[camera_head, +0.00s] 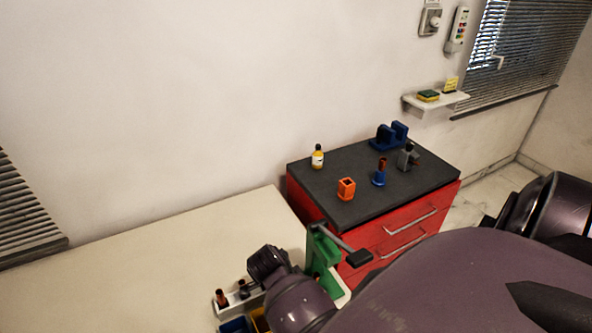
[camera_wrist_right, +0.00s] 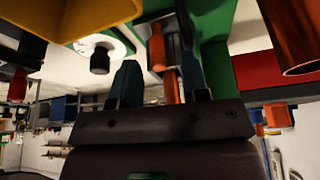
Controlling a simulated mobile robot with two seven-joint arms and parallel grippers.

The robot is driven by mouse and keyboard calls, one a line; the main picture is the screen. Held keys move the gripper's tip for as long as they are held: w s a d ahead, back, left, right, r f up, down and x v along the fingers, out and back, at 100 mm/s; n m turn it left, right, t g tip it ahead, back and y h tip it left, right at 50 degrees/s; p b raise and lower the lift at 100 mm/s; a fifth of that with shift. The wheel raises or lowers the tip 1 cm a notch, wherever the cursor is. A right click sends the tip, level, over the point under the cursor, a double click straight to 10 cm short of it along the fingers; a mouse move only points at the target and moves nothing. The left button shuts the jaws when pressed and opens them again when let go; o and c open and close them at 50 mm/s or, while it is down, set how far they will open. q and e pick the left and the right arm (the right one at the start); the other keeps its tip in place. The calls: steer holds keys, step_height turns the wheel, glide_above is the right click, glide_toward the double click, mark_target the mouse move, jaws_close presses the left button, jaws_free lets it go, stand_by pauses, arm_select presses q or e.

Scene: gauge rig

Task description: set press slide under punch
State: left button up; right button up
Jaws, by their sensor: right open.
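The green press (camera_head: 326,250) stands at the right end of the cream table, with a lever ending in a black knob (camera_head: 359,258). My right arm reaches over the table just left of the press and hides part of it; its fingertips are hidden in the head view. In the right wrist view my right gripper (camera_wrist_right: 158,88) is open, close to the green press frame (camera_wrist_right: 216,62). An orange-brown piece (camera_wrist_right: 157,48) and a metal rod show beyond and between the fingers; I cannot tell whether they touch. I cannot make out the slide or punch clearly. My left gripper is not in view.
A white rack (camera_head: 252,299) with dark-topped pegs and blue and yellow bins (camera_head: 235,325) sit left of my arm. A red drawer cabinet (camera_head: 383,237) behind carries a bottle (camera_head: 318,157), an orange holder (camera_head: 346,189) and blue fixtures (camera_head: 390,136). The table's left is clear.

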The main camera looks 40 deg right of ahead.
steer(key=shift+f, duration=0.1)
jaws_close()
stand_by(0.3)
steer(key=shift+d, duration=0.1)
